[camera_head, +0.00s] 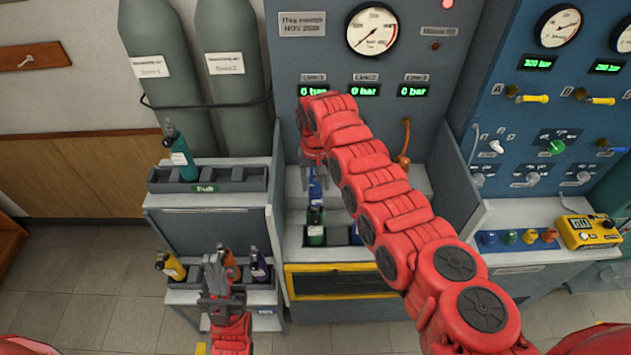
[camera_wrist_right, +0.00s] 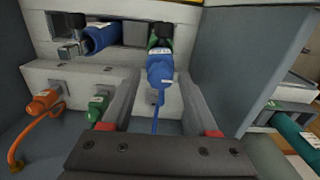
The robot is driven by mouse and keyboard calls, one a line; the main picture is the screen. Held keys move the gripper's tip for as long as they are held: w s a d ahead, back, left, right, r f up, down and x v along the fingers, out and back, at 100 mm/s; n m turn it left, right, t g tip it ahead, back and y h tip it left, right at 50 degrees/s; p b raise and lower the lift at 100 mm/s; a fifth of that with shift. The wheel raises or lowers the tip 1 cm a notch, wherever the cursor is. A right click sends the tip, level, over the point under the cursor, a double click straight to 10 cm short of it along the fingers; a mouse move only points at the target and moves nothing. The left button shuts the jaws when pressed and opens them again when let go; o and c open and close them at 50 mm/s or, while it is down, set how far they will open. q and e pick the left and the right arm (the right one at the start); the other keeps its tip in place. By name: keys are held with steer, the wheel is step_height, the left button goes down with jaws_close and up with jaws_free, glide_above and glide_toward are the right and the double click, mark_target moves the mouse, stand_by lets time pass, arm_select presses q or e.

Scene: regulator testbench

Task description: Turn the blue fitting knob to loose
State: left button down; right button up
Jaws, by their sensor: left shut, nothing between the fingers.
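The blue fitting (camera_wrist_right: 160,72) shows in the right wrist view, joined to a green bottle (camera_wrist_right: 158,40) behind it, with a blue hose hanging below it. My right gripper (camera_wrist_right: 158,84) is open, with one finger on each side of the blue fitting and visible gaps between. In the head view the blue fitting (camera_head: 316,189) is partly hidden under my right gripper (camera_head: 313,172), just above the green bottle (camera_head: 316,225). My left gripper (camera_head: 219,272) is shut and empty, low at the left by the lower bottle rack. The fitting's knob markings are too small to read.
An orange fitting (camera_wrist_right: 44,102) and a green fitting (camera_wrist_right: 98,106) sit on the panel. A grey side wall (camera_wrist_right: 238,70) stands close at the right. My right arm crosses the bench front in the head view.

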jaws_close()
steer(key=shift+f+b, duration=0.15)
steer(key=shift+b, duration=0.55)
steer(key=n+b, duration=0.3)
steer(key=b, duration=0.2)
steer(key=n+b, duration=0.4)
steer(key=b, duration=0.2)
steer(key=shift+f+n, duration=0.2)
steer(key=shift+n, duration=0.1)
steer(key=shift+r+n+b, duration=0.1)
steer(key=shift+n+b, duration=0.3)
steer(key=shift+b, duration=0.15)
steer(key=shift+n+b, duration=0.6)
steer(key=shift+n, duration=0.4)
steer(key=shift+r+n+b, duration=0.2)
steer(key=shift+n+b, duration=0.25)
steer(key=shift+n, duration=0.75)
steer(key=n, duration=0.3)
steer(key=shift+n, duration=1.9)
